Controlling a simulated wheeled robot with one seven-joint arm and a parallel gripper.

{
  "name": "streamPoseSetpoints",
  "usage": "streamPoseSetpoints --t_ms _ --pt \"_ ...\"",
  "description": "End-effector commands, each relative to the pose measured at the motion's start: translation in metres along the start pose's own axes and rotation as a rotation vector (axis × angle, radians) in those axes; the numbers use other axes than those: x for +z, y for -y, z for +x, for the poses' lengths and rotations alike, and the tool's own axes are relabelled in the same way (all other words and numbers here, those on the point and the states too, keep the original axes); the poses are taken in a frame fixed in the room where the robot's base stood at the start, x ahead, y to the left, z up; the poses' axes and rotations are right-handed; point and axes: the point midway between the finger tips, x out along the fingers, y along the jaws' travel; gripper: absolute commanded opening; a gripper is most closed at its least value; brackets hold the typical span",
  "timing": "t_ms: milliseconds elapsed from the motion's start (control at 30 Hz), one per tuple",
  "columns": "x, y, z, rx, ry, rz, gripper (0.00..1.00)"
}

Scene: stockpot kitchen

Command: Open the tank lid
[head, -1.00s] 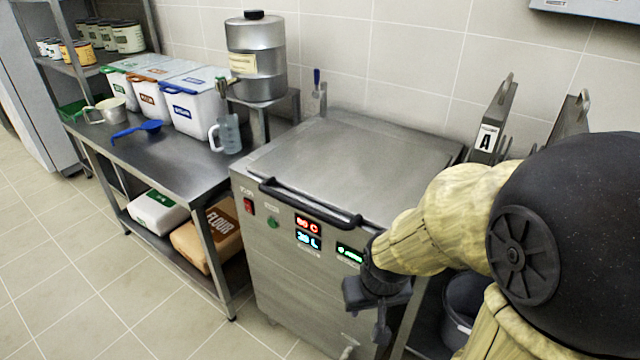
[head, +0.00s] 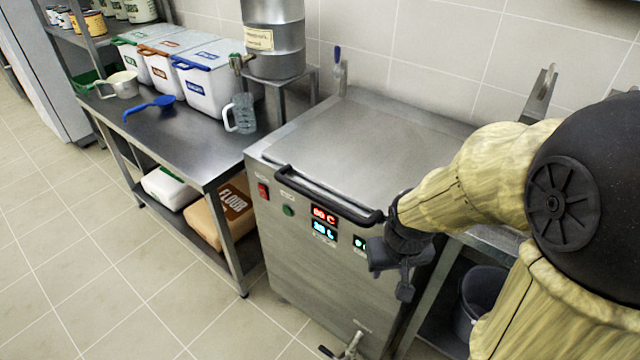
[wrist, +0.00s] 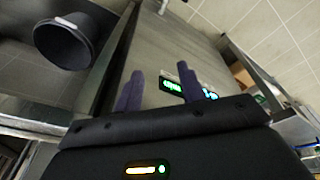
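The tank (head: 325,270) is a steel box with a flat steel lid (head: 370,140), which lies shut on top. A black bar handle (head: 325,197) runs along the lid's front edge. My gripper (head: 402,280) is in front of the tank's front face, just below and right of the handle's right end, apart from the handle as far as I can tell. In the wrist view my gripper (wrist: 162,82) has its two dark fingers spread with nothing between them. The tank's front panel (wrist: 155,65) with green displays shows beyond them; the handle is not clear there.
A steel table (head: 185,150) with white bins and a clear jug (head: 240,113) stands left of the tank. A drain tap (head: 345,347) sticks out low on the tank front. A dark bucket (head: 480,300) stands at the right. The floor in front is clear.

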Motion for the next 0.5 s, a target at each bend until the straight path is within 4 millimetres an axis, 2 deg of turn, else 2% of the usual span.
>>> streamPoseSetpoints --t_ms 33,267,500 --pt "-0.015 0.006 -0.022 0.001 0.009 -0.049 0.40" --pt "-0.069 0.034 -0.074 0.016 0.056 -0.275 0.40" --pt "-0.122 0.070 -0.126 0.035 0.088 -0.503 0.40"
